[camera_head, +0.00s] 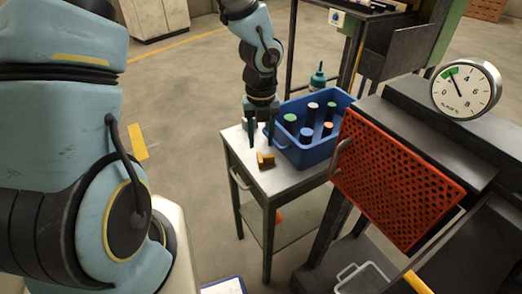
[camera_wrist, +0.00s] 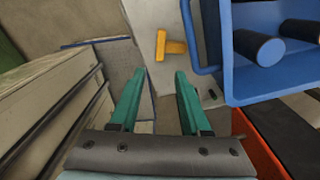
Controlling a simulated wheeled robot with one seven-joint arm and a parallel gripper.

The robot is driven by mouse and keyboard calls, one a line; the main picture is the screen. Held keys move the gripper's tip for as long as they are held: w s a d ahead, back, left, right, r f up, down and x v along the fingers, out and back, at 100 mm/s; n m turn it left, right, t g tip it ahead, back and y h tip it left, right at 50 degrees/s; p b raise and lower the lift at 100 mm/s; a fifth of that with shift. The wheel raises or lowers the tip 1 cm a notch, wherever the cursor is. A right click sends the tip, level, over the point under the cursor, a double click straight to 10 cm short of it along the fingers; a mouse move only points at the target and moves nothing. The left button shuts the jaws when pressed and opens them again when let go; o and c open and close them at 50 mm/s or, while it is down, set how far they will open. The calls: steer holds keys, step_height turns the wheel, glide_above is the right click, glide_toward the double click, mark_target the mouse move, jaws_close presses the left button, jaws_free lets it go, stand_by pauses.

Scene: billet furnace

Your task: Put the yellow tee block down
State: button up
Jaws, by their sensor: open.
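The yellow tee block (camera_head: 265,160) lies on the metal top of a small side table (camera_head: 278,181), in front of the blue bin. In the wrist view the tee block (camera_wrist: 170,46) lies flat on the pale tabletop, beyond my fingertips and clear of them. My gripper (camera_head: 260,134) points down above the table, close to the block. Its two green fingers (camera_wrist: 156,80) are apart with nothing between them.
A blue bin (camera_head: 312,156) with several dark cylinders stands on the table beside my gripper; its wall (camera_wrist: 228,85) is close on the right in the wrist view. A red perforated panel (camera_head: 392,180) and a dial gauge (camera_head: 466,89) stand to the right. A teal bottle (camera_head: 318,76) is behind the bin.

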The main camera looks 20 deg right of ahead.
steer(key=w+a+r+m, duration=0.1)
steer(key=a+r+m, duration=0.5)
steer(key=a+m, duration=0.6)
steer(key=w+a+r+m+t, duration=0.1)
steer(key=a+r+m, duration=0.5)
steer(key=a+m, duration=0.7)
steer(key=m, duration=0.9)
steer(key=shift+w+r+m+t, duration=0.2)
steer(key=shift+m+t, duration=0.1)
steer(key=shift+m, duration=0.1)
steer(key=shift+o, duration=0.4)
steer(key=shift+a+f, duration=0.1)
